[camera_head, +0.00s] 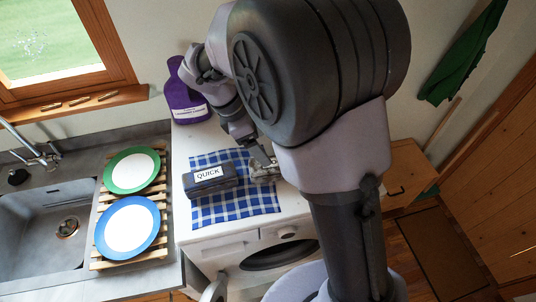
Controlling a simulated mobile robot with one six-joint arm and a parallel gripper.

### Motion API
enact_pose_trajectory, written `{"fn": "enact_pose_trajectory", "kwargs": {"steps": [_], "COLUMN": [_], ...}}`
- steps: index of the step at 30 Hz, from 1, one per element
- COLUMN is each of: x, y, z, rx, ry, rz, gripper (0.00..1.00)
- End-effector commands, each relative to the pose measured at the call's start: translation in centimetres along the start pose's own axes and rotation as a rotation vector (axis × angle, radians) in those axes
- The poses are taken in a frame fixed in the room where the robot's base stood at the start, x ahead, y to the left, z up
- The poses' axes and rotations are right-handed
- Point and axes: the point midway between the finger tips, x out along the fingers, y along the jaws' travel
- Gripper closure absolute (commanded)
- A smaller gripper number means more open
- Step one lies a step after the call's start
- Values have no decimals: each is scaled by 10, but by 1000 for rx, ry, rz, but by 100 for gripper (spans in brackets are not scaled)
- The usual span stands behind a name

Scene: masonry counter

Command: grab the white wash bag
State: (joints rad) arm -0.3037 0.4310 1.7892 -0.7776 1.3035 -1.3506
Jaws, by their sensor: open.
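I cannot clearly make out a white wash bag in the head view. A small pale grey patch shows at my gripper (264,168), and I cannot tell whether it is part of the gripper or another thing. My gripper is open and low over the right part of a blue and white checked cloth (236,207), just right of a dark box labelled QUICK (205,188). My arm hides the area to the right of the gripper.
The cloth lies on a white washing machine (215,242). A purple bottle (185,100) stands behind it. At left, a green-rimmed plate (113,178) and a blue-rimmed plate (104,243) lie on a wooden rack beside a sink (25,240).

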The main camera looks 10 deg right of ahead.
Motion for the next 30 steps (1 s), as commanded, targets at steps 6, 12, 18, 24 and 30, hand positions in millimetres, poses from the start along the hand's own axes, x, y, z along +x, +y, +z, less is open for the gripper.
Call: {"fn": "enact_pose_trajectory", "kwargs": {"steps": [6,12,18,24,30], "x": [58,86,118,118,118], "y": [-1,-3,-5,-5,-5], "z": [-2,-4,-6,-5,-5], "rx": [2,3,4,4,4], "ry": [1,1,2,2,2], "rz": [-2,-2,-1,1,1], "gripper": [20,20,20,20,53]}}
